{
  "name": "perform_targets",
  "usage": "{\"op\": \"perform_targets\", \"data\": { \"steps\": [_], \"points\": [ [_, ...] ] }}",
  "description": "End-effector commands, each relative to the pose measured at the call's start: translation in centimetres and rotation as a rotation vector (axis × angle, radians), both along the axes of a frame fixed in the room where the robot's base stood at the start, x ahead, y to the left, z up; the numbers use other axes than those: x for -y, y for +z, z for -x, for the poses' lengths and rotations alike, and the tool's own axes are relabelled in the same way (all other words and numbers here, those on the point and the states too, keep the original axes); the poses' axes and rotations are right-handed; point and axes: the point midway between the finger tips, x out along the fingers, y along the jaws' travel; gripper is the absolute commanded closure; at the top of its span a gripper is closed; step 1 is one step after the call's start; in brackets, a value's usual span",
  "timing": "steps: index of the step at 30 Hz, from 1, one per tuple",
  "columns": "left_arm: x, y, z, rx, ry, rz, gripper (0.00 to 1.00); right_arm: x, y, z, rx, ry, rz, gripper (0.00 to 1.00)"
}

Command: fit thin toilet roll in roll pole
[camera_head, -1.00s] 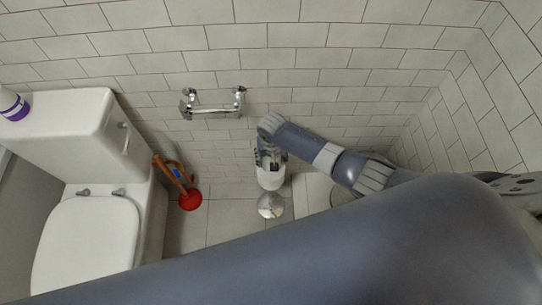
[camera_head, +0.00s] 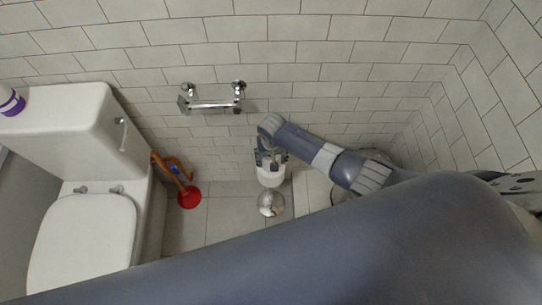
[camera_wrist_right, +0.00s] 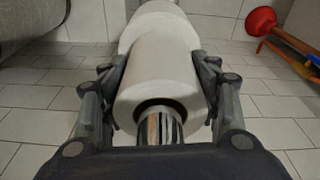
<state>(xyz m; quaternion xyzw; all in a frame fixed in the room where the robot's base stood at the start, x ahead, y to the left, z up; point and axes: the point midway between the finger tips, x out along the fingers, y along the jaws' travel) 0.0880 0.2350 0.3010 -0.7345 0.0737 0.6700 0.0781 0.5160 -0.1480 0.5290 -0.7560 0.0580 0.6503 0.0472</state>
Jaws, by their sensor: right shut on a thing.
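A white toilet roll (camera_wrist_right: 158,75) sits between the fingers of my right gripper (camera_wrist_right: 162,90) in the right wrist view, with a finger against each side. A shiny chrome pole (camera_wrist_right: 160,126) shows in the roll's open core, so the roll is around the pole. A second white roll (camera_wrist_right: 155,22) shows beyond it, partly hidden. In the head view my right gripper (camera_head: 270,160) is over the white rolls (camera_head: 270,177), above the pole's round chrome base (camera_head: 271,204) on the floor. My left gripper is not in view.
A chrome wall holder (camera_head: 213,105) with a bare bar is on the tiled wall. A red plunger (camera_head: 189,197) stands left of the pole, beside the white toilet (camera_head: 85,245). My large arm link crosses the foreground.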

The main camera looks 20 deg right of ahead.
Motion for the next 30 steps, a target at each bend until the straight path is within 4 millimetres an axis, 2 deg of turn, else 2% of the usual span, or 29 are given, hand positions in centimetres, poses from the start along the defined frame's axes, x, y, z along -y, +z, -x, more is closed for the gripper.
{"op": "perform_targets", "data": {
  "steps": [6,7,9,23,30],
  "points": [
    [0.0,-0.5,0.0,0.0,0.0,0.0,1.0,0.0,-0.6,0.0,0.0,0.0,0.0,0.69],
    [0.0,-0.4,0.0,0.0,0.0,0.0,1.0,0.0,-0.5,0.0,0.001,0.0,0.0,0.37],
    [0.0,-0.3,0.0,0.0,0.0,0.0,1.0,0.0,-0.5,0.0,0.0,0.0,0.0,0.21],
    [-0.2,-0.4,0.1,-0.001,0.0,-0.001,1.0,0.0,-0.2,0.1,-0.001,0.0,0.0,0.2],
    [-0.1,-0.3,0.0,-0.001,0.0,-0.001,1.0,-0.1,2.4,0.4,0.002,0.001,-0.002,0.2]
  ]
}}
